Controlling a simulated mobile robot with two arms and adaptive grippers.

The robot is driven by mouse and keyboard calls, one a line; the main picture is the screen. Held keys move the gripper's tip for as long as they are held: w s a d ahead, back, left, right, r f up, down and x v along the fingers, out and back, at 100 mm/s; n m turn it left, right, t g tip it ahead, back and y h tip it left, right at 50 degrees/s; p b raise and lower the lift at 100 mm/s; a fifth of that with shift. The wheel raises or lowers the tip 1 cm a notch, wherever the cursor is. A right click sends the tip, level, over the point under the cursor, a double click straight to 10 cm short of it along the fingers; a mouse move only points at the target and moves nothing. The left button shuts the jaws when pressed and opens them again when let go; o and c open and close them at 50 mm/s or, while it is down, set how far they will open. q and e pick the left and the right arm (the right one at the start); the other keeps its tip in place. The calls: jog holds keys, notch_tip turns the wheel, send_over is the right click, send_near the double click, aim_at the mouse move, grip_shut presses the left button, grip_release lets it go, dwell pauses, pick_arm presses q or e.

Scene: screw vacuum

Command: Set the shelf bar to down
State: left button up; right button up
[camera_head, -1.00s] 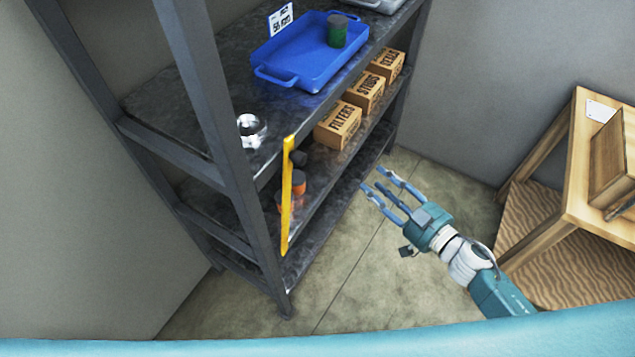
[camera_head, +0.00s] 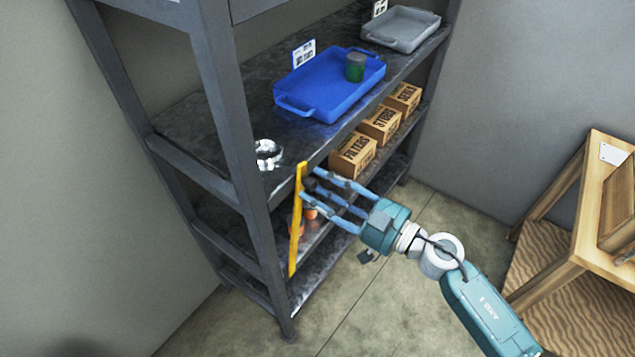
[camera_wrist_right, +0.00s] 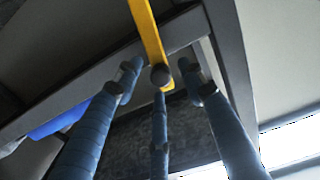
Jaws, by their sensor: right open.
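The yellow shelf bar (camera_head: 296,222) stands close to upright at the front of the grey shelf, its top at the middle board's edge and its lower end near the bottom board. My right gripper (camera_head: 308,186) is open, with its fingers pointing at the bar's upper part from the right. My left gripper is not in view.
The shelf (camera_head: 232,120) holds a blue tray (camera_head: 290,103) with a green can (camera_head: 355,67), a grey tray (camera_head: 400,28) and a shiny round object (camera_head: 268,153). Cardboard boxes (camera_head: 353,155) and orange items (camera_head: 310,212) sit lower. A wooden table (camera_head: 600,225) stands right.

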jog(key=shift+w+a, duration=0.35)
jog(key=shift+a, duration=0.1)
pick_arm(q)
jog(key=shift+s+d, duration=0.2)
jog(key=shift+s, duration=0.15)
pick_arm(e)
grip_shut()
jog(key=shift+d+f, duration=0.1)
